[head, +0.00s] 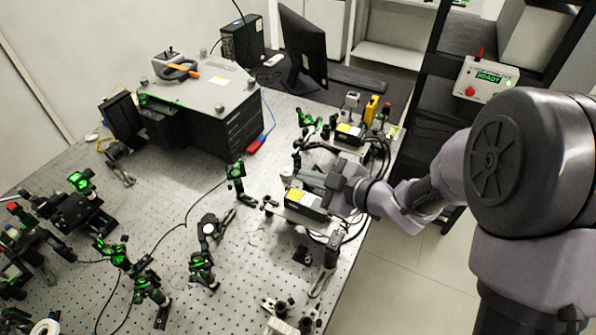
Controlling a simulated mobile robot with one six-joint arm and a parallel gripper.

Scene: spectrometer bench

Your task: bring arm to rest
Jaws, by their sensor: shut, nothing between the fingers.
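My arm reaches in from the right side of the head view, over the right edge of the perforated optical table (185,245). My gripper (306,180) is at its end, just above and behind a dark box with a yellow label (306,203). The gripper is small here and its fingertips are partly lost against the dark parts around them. It is shut and I see nothing held in it. I cannot tell whether it touches the box or the cables beside it.
Green-lit optic mounts (236,180) stand across the table. A large dark instrument box (205,105) is at the back left, with a monitor (302,50) behind. Black cables (378,160) loop close to my wrist. A control box (486,80) reads READY. Floor (400,270) is clear at right.

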